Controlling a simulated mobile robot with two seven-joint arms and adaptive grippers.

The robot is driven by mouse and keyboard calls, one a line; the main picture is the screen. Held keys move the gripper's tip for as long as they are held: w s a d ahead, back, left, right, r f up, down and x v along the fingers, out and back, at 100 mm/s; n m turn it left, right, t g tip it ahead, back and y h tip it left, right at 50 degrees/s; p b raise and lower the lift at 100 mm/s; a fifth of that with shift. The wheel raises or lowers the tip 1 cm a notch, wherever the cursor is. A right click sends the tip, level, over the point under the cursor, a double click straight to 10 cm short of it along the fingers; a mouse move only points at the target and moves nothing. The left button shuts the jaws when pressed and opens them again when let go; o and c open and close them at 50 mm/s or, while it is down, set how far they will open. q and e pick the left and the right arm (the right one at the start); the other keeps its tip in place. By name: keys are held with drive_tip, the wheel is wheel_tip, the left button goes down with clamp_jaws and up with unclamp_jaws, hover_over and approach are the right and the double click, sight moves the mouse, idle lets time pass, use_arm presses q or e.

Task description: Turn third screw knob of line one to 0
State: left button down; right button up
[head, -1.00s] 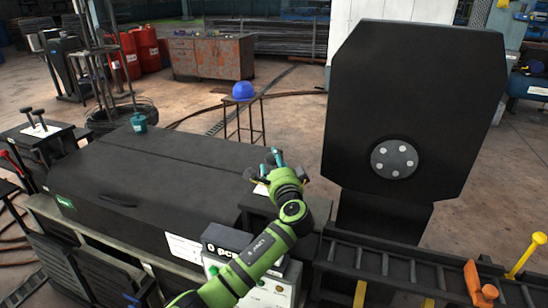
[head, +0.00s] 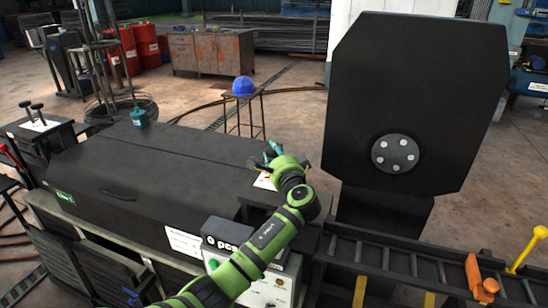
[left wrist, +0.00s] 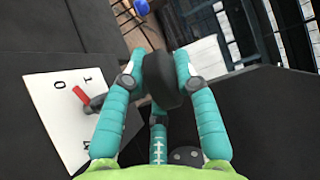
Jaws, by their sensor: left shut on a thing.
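My left gripper (head: 270,157) is at the far end of the black machine top, just above a white label plate (head: 264,182). In the left wrist view its teal fingers (left wrist: 161,72) are closed around a black knob (left wrist: 162,82), with a fingertip on each side. The white plate (left wrist: 62,130) lies to the left of the fingers in that view and carries dark characters, one like a 0. The knob's setting cannot be read. My right gripper is not in view.
A large black octagonal plate (head: 410,90) with a bolted disc stands right of my gripper. A black box with "0 pcs" (head: 229,236) sits below my forearm. A blue helmet (head: 243,86) rests on a stool behind. An orange-handled part (head: 478,278) is at lower right.

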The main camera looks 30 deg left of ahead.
use_arm(q)
drive_tip(key=shift+f+n+g+y+b, duration=0.4)
drive_tip(key=shift+g+b, duration=0.1)
drive_tip(key=shift+r+n+g+y+b, duration=0.15)
drive_tip(key=shift+n+g+y+b, duration=0.2)
drive_tip(key=shift+g, duration=0.25)
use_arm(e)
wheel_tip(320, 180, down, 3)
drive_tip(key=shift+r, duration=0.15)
use_arm(q)
drive_tip(key=c, duration=0.9)
unclamp_jaws()
drive_tip(key=shift+r, duration=0.1)
drive_tip(key=v, duration=1.2)
